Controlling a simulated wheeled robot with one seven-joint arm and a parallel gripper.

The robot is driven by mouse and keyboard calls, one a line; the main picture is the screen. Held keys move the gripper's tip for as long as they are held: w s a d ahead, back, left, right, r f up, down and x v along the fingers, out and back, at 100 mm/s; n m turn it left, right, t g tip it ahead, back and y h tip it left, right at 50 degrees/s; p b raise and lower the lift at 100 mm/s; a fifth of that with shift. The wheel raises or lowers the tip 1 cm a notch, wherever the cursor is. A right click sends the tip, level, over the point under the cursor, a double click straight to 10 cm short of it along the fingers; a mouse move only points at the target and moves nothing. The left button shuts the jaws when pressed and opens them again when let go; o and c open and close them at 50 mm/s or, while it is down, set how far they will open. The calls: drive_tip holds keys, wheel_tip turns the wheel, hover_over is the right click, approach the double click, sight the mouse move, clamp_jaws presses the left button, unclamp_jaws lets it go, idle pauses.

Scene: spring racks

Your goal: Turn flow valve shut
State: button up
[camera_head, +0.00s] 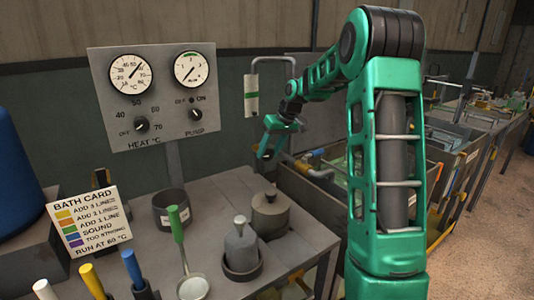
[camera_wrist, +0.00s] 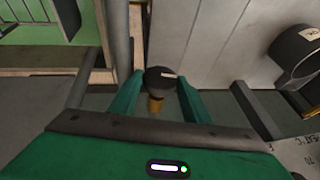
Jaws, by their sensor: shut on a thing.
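The flow valve shows in the wrist view as a dark round knob (camera_wrist: 160,73) with a pale mark on its top and a brass stem (camera_wrist: 156,104) below it. My gripper (camera_wrist: 160,84) has its two green fingers on either side of the knob, shut on it. In the head view my gripper (camera_head: 270,143) is at the back edge of the bench, beside the tanks. There the valve is mostly hidden by my gripper and too small to make out clearly.
A gauge panel (camera_head: 160,95) with two dials stands behind the bench. The bench (camera_head: 215,215) holds a dark pot (camera_head: 171,210), a lidded pot (camera_head: 270,214), a bottle (camera_head: 241,245) and a bath card (camera_head: 88,221). Open tanks (camera_head: 318,195) lie to the right.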

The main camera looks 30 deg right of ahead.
drive_tip(key=shift+d+y, duration=0.1)
drive_tip(key=shift+y, duration=0.2)
idle(0.4)
drive_tip(key=o, duration=1)
